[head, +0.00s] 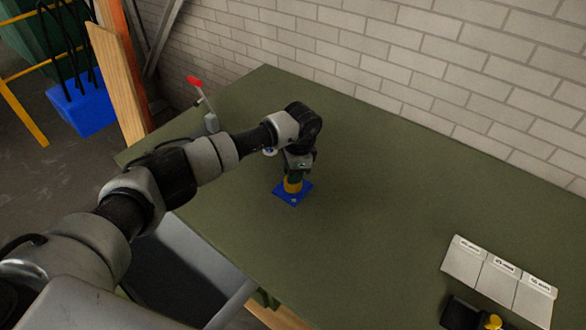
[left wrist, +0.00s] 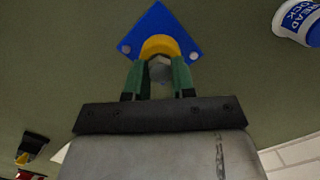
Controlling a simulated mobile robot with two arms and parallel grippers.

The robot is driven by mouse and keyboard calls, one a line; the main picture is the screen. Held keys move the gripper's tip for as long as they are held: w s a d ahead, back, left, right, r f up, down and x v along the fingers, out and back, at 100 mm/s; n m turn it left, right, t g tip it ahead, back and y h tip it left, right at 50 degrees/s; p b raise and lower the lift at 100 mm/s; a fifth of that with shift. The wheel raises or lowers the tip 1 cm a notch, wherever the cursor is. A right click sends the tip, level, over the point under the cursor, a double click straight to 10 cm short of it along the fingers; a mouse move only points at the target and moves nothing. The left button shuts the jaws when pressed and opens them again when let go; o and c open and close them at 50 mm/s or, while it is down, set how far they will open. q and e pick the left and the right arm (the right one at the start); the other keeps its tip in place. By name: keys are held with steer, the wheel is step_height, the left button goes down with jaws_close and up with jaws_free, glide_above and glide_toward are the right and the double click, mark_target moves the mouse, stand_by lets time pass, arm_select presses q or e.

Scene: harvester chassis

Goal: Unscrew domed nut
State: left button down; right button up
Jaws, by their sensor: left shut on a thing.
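A blue square plate (head: 291,198) lies on the green table and carries a round yellow piece (head: 292,186). The plate (left wrist: 157,18) and yellow piece (left wrist: 160,43) also show in the left wrist view. A grey domed nut (left wrist: 160,72) sits at the yellow piece, between the fingers. My left gripper (head: 296,173) points down over the plate. In the left wrist view its green fingers (left wrist: 160,68) are shut on the nut from both sides. The nut is hidden in the head view. I cannot tell whether its thread is engaged. My right gripper is not in view.
A white and blue thread lock bottle (left wrist: 303,20) stands near the plate. Three labelled grey bins (head: 490,272) and a black item with a yellow part (head: 468,315) are at the right. A red-handled clamp (head: 195,82) is at the left table edge. A brick wall (head: 400,60) stands behind.

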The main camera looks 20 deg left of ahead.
arm_select(q)
steer(key=shift+n+p, duration=0.55)
steer(key=shift+n, duration=0.85)
steer(key=c, duration=1.1)
jaws_free()
steer(key=shift+c, duration=0.2)
steer(key=m, duration=0.3)
steer(key=shift+b, duration=0.4)
steer(key=shift+m, duration=1.1)
